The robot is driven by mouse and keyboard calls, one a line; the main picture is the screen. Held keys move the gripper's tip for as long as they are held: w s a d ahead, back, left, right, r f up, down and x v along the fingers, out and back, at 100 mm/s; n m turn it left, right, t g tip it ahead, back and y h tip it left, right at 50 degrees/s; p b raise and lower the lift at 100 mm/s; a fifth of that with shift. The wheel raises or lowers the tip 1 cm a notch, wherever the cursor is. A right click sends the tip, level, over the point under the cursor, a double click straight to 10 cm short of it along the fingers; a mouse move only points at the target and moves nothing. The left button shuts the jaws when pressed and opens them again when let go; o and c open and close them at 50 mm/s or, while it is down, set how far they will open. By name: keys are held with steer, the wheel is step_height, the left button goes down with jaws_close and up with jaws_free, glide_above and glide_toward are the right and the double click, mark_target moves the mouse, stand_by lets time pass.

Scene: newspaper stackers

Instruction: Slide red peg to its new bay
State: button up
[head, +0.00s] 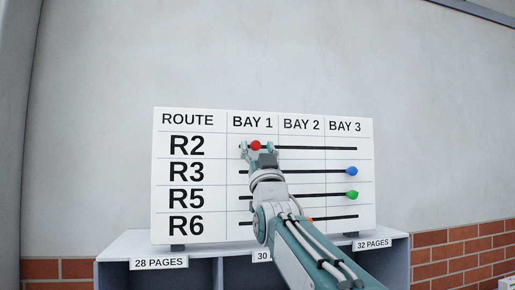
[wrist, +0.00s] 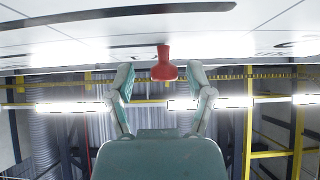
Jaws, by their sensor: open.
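The red peg (head: 255,145) sits on the R2 slot of the white route board (head: 190,120), under BAY 1. My gripper (head: 258,150) is at the red peg, one finger on each side of it. In the wrist view the red peg (wrist: 164,68) sticks out from the board between the two open fingers of my gripper (wrist: 160,76). Small gaps show between the peg and both fingers there, so the peg is not held. The R2 slot (head: 320,148) runs right from the peg through BAY 2 to BAY 3 and looks clear.
A blue peg (head: 351,171) is in the R3 row and a green peg (head: 351,195) in the R5 row, both under BAY 3. An orange bit (head: 309,219) shows in the R6 row, mostly hidden by my arm. The board stands on a grey shelf unit (head: 115,246).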

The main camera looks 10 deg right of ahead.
steer(key=shift+w+a+r, duration=0.15)
steer(key=shift+a, duration=0.4)
steer(key=shift+d, duration=0.1)
steer(key=shift+d, duration=0.35)
jaws_close()
steer(key=shift+a, duration=0.2)
